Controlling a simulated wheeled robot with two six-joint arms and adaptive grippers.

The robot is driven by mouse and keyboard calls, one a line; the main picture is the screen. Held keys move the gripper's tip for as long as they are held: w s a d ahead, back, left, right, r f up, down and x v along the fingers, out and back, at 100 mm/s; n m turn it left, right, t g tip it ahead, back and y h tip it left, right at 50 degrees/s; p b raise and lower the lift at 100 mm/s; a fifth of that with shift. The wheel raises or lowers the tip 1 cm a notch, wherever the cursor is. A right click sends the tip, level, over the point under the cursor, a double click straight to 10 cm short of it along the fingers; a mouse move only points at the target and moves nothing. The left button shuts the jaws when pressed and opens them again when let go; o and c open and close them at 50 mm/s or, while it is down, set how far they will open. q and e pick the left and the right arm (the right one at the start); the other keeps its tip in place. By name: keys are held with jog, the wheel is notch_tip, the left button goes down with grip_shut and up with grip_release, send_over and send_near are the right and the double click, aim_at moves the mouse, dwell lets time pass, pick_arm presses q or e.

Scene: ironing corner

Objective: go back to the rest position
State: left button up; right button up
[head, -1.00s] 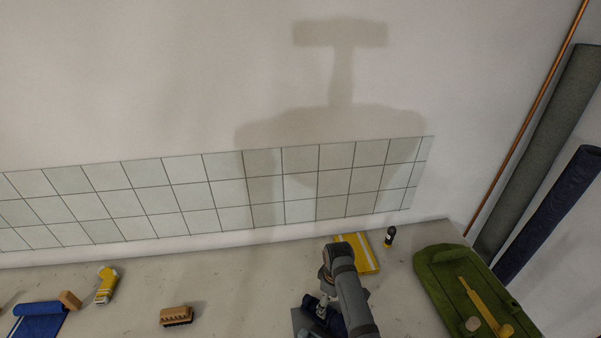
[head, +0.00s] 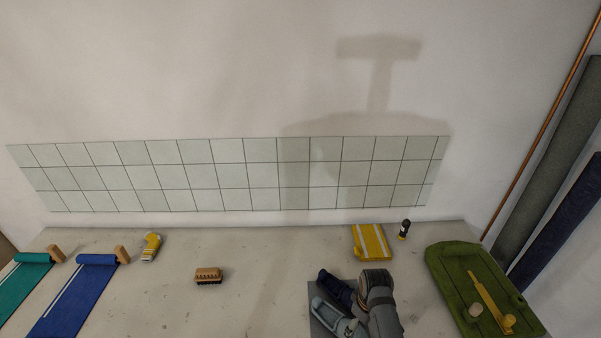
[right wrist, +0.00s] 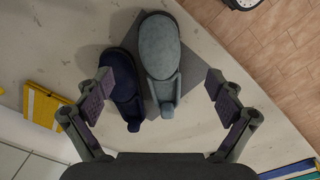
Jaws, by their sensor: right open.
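My right arm shows in the head view at the bottom right of centre, beside a pair of slippers; its fingertips cannot be made out there. In the right wrist view my right gripper (right wrist: 160,88) is open, its two fingers wide apart with nothing held. A grey-blue slipper (right wrist: 161,52) and a navy slipper (right wrist: 121,88) lie side by side on a grey mat (right wrist: 196,82) beyond the fingers. In the head view the navy slipper (head: 335,287) and the grey-blue slipper (head: 333,318) lie just left of my arm. My left gripper is not in view.

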jog(key=s+d+r+m+t, duration=0.2)
jog(key=s+d+r+m, duration=0.1)
jog(key=s+r, duration=0.4)
jog(key=s+d+r+m+t, duration=0.1)
jog(key=s+d+r+m, duration=0.3)
jog(key=s, duration=0.5)
notch_tip(320, 180, down, 34)
jog(key=s+d+g+b, duration=0.1)
jog(key=s+d+b, duration=0.1)
jog(key=b, duration=0.6)
pick_arm(q)
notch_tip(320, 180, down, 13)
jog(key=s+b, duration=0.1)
jog(key=b, duration=0.4)
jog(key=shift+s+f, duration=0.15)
pick_arm(e)
jog(key=s+d+f+g, duration=0.1)
jog(key=s+f, duration=1.7)
jog(key=f, duration=0.3)
jog(key=shift+f+h, duration=0.2)
jog(key=shift+h, duration=0.1)
jog(key=shift+s, duration=0.1)
